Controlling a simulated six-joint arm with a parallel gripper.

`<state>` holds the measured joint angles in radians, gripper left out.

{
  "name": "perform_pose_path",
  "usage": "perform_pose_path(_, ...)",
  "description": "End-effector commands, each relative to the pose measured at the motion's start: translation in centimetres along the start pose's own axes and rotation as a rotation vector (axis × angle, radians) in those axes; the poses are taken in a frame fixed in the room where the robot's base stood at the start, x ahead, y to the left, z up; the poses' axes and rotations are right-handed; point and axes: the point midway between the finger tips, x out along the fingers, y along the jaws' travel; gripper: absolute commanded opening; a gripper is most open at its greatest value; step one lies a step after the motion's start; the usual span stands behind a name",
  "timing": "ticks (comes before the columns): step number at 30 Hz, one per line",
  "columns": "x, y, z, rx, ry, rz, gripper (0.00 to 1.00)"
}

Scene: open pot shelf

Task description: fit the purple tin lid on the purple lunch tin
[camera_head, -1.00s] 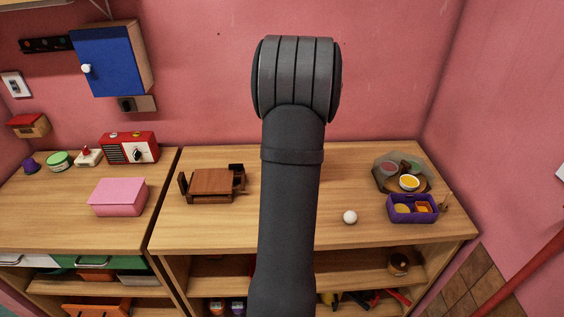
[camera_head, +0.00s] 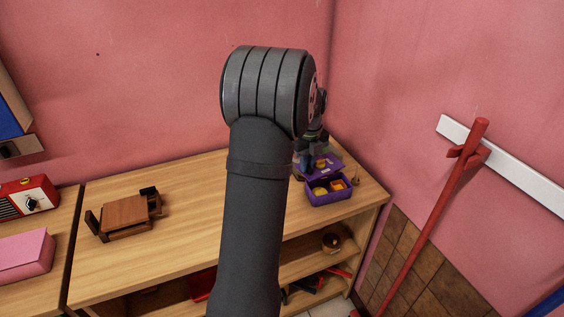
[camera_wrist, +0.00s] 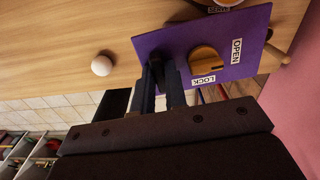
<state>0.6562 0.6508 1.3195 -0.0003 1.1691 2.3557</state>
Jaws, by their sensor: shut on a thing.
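The purple lunch tin (camera_head: 328,200) stands open near the right end of the wooden counter, with yellow and orange food in its compartments. The purple tin lid (camera_head: 335,162) shows just behind and above the tin in the head view, with an orange knob on top. In the wrist view the lid (camera_wrist: 224,38) is a flat purple plate with OPEN and LOCK labels by the knob. My gripper (camera_wrist: 164,72) is shut on the lid near one edge. My arm hides part of the gripper in the head view. The tin is not clearly visible in the wrist view.
A white ball (camera_wrist: 101,65) lies on the counter, apart from the lid. A brown wooden stand (camera_head: 125,217) is at the counter's left, with clear counter between it and my arm. The pink wall (camera_head: 400,60) rises close behind and right of the tin.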

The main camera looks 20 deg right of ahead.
Motion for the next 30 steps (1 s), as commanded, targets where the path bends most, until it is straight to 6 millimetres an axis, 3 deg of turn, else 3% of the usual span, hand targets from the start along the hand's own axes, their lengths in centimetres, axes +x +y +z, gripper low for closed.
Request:
perform_pose_path(3,-0.1,-1.4,-1.3,0.130,0.000,0.000,0.00)
perform_pose_path(8,-0.1,-2.2,-2.0,0.211,0.000,0.000,0.00)
perform_pose_path(30,3.7,-2.2,-2.1,0.218,-0.001,-0.001,0.00)
